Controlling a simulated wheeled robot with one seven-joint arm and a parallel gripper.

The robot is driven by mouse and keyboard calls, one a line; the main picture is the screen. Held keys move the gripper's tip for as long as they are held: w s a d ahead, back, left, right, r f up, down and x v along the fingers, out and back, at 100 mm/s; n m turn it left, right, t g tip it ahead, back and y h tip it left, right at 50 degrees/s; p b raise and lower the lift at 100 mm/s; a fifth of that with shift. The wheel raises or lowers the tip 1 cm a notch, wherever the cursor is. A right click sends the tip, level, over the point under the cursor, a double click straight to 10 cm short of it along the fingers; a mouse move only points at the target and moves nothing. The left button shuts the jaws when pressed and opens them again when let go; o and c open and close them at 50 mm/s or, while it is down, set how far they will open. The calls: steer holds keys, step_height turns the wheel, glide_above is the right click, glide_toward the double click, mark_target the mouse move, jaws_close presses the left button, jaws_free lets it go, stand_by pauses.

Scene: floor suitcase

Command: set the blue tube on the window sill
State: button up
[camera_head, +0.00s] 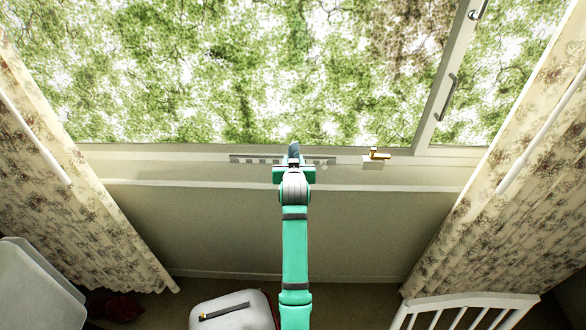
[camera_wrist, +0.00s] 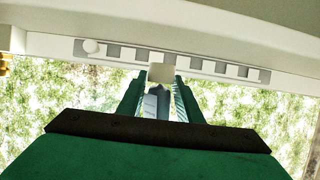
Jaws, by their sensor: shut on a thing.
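The blue tube (camera_head: 294,150) stands up from between the fingers of my gripper (camera_head: 294,162) in the head view, near the middle of the window. In the wrist view my two green fingers (camera_wrist: 158,98) are shut on the grey-blue tube (camera_wrist: 155,106). A pale square piece shows at the fingertips; I cannot tell if it belongs to the tube. The window sill (camera_head: 150,170) is a pale ledge running along the bottom of the window. My gripper is over the sill, and I cannot tell whether the tube touches it.
A slotted grey strip (camera_head: 250,160) runs along the window side of the sill, also in the wrist view (camera_wrist: 215,67). A brass latch (camera_head: 376,154) is to the right. Flowered curtains (camera_head: 75,205) hang at both sides. A pale suitcase (camera_head: 232,312) and white chair (camera_head: 470,305) are below.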

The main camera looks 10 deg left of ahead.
steer(key=shift+w+f, duration=0.15)
steer(key=shift+f, duration=0.15)
steer(key=shift+d+f, duration=0.15)
steer(key=shift+f, duration=0.65)
steer(key=shift+d+f, duration=0.1)
steer(key=shift+f, duration=0.65)
steer(key=shift+a, duration=0.15)
steer(key=o, duration=1.1)
steer(key=shift+f, duration=0.1)
steer(key=shift+c, duration=0.2)
